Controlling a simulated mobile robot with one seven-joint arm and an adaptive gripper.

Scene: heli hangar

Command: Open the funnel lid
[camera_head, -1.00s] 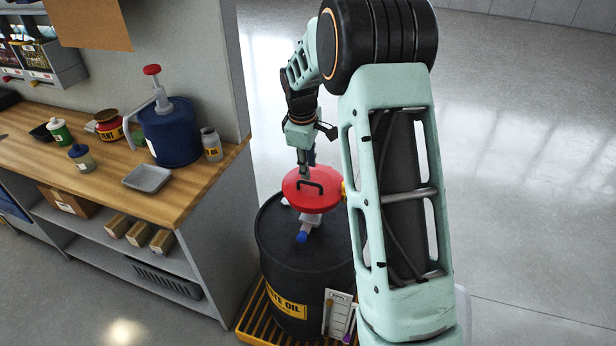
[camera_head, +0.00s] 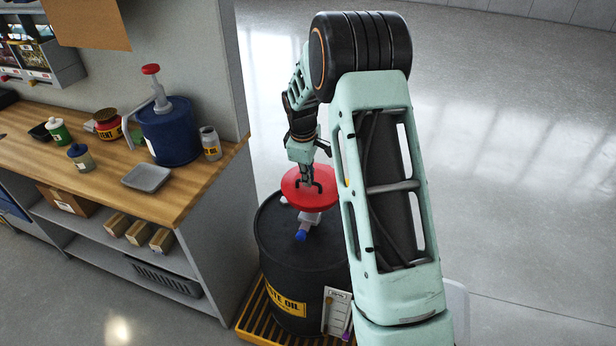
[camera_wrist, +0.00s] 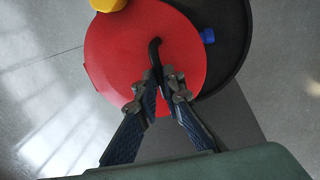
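The red round funnel lid (camera_head: 291,196) sits over the funnel on top of a black waste oil drum (camera_head: 280,252). It also shows in the wrist view (camera_wrist: 112,60), with a black arched handle (camera_wrist: 154,48) on it. My gripper (camera_head: 309,184) reaches down to the handle from above. In the wrist view the fingertips (camera_wrist: 164,74) are close together, with the handle between them. They look shut on the handle. The lid lies about flat. Part of the handle is hidden by the fingers. The funnel shows only partly under the lid's front edge.
A blue-tipped fitting (camera_head: 301,235) lies on the drum top. The drum stands on a yellow grated pallet (camera_head: 256,330). A wooden workbench (camera_head: 190,190) with a blue pump container (camera_head: 170,135) and several bottles stands left. Open floor lies behind and right.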

